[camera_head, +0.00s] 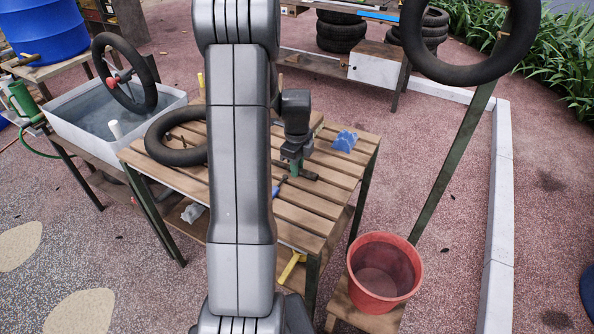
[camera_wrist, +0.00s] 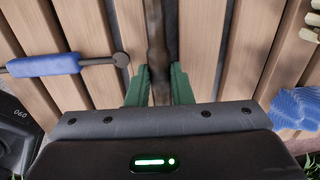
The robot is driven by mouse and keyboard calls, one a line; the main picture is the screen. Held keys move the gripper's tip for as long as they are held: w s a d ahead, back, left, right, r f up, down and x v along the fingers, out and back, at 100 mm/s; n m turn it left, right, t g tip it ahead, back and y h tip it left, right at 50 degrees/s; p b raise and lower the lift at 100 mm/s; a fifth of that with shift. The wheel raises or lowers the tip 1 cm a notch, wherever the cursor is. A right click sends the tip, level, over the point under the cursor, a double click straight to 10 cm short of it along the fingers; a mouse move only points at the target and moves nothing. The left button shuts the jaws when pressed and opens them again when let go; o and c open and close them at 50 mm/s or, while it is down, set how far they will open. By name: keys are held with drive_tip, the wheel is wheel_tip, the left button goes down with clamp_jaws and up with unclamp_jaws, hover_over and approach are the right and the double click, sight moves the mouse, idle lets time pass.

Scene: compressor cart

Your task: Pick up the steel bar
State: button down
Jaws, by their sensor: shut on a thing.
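The steel bar (camera_wrist: 156,40) is a thin dark bar in the wrist view. It runs from the top edge down between the green fingertips of my gripper (camera_wrist: 159,88). My gripper is shut on it, with one finger on each side. In the head view my gripper (camera_head: 295,165) points down low over the slatted wooden table (camera_head: 305,215). A dark length of the bar (camera_head: 308,175) shows beside the fingers there, at or just above the slats. The bar's far end is out of the wrist view.
A blue-handled tool (camera_wrist: 45,65) lies left of the bar. A blue ribbed object (camera_wrist: 296,108) is to the right. A black tyre (camera_head: 170,150) lies on the table's left part, near a water tub (camera_head: 65,128). A red bucket (camera_head: 383,275) stands at the right front.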

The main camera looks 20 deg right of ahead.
wheel_tip(320, 180, up, 10)
idle(0.6)
idle(0.9)
